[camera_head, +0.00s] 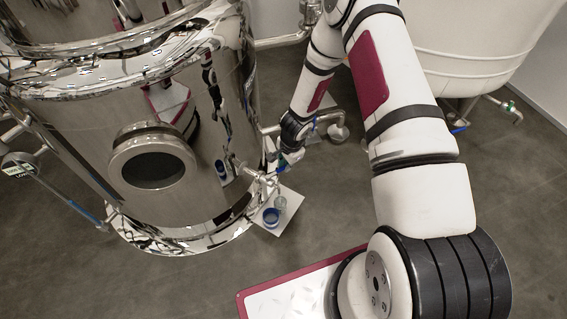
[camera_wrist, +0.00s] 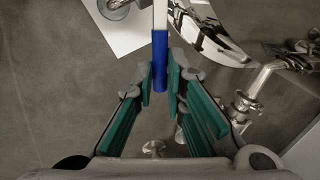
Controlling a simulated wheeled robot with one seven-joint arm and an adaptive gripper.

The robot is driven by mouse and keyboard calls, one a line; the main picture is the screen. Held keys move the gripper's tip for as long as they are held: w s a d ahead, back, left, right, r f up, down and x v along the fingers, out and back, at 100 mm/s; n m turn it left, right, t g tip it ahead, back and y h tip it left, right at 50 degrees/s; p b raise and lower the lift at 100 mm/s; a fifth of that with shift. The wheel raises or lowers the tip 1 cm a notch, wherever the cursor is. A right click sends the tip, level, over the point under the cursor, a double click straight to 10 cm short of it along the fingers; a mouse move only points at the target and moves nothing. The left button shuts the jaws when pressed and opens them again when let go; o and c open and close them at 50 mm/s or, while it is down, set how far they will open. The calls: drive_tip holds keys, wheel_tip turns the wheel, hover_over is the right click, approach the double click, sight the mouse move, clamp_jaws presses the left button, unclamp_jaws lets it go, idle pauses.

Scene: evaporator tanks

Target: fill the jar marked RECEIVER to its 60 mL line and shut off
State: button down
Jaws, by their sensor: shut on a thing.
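My gripper (camera_head: 290,157) is beside the steel tank, at a small tap (camera_head: 262,178) low on its side. In the wrist view, my gripper (camera_wrist: 160,82) has its green pads on either side of a blue handle sleeve (camera_wrist: 160,55) on a pale rod and is shut on it. A clear jar (camera_head: 280,203) stands on a white plate (camera_head: 288,222) below the tap; a round clear rim (camera_wrist: 115,8) shows at the top of the wrist view. No marking, 60 mL line or liquid level is readable.
The polished tank (camera_head: 75,130) with a round porthole fills the left. A white tank (camera_head: 480,45) with a drain valve (camera_head: 511,106) is at the back right. Steel pipework (camera_wrist: 258,85) lies right of my gripper in the wrist view. Grey floor (camera_head: 180,285) is open in front.

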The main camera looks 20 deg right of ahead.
drive_tip(key=shift+s+d+m+b, duration=0.1)
drive_tip(key=shift+s+m+b, duration=0.2)
drive_tip(key=shift+s+m, duration=0.35)
drive_tip(key=shift+w, duration=0.15)
drive_tip(key=c, duration=1.6)
unclamp_jaws()
drive_tip(key=shift+c, duration=0.2)
drive_tip(key=shift+r, duration=0.1)
wheel_tip(320, 180, up, 12)
drive_tip(key=s, duration=0.2)
drive_tip(key=shift+s+d+f, duration=0.15)
drive_tip(key=shift+f, duration=0.05)
